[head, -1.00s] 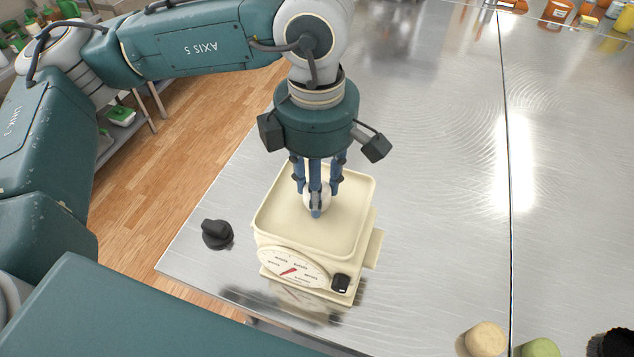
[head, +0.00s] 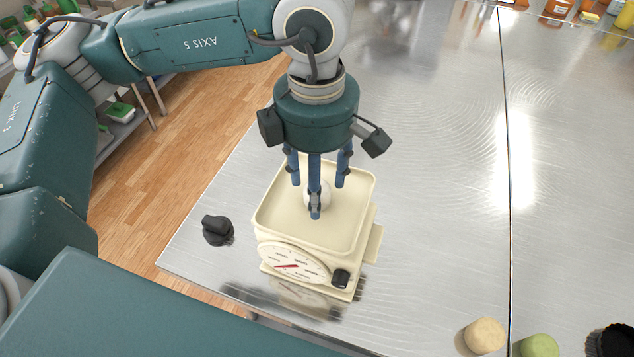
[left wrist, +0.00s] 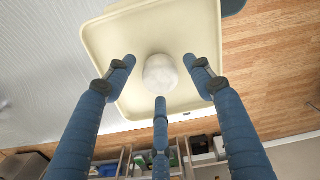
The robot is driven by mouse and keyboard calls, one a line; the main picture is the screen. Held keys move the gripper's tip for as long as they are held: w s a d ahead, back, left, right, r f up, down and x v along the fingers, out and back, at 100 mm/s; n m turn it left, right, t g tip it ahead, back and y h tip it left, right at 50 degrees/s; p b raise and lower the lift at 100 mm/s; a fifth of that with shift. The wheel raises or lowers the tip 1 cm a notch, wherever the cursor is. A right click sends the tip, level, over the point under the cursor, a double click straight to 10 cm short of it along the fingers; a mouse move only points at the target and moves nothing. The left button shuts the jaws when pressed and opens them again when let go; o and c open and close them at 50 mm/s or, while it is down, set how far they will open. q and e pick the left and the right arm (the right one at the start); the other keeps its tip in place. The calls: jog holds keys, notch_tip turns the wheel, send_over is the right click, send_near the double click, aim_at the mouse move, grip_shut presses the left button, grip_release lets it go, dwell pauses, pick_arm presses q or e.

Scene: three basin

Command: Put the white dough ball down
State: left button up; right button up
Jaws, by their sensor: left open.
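The white dough ball (head: 324,192) rests on the pan of the cream kitchen scale (head: 280,219), partly hidden behind a finger in the head view. In the left wrist view the ball (left wrist: 160,74) lies on the cream pan (left wrist: 112,50), with visible gaps between it and the spread fingers. My left gripper (head: 317,190) points down over the pan, its blue fingers open around the ball. It also shows in the left wrist view (left wrist: 158,82). My right gripper is not in view.
A black knob-like object (head: 217,230) stands left of the scale. A tan ball (head: 485,336), a green ball (head: 540,347) and a dark fluted item (head: 612,341) are at the lower right. The steel table (head: 430,200) is clear right of the scale.

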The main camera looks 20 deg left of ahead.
pick_arm(q)
notch_tip(320, 180, up, 11)
jog(key=b, duration=0.2)
jog(key=shift+r, duration=0.2)
dwell(0.4)
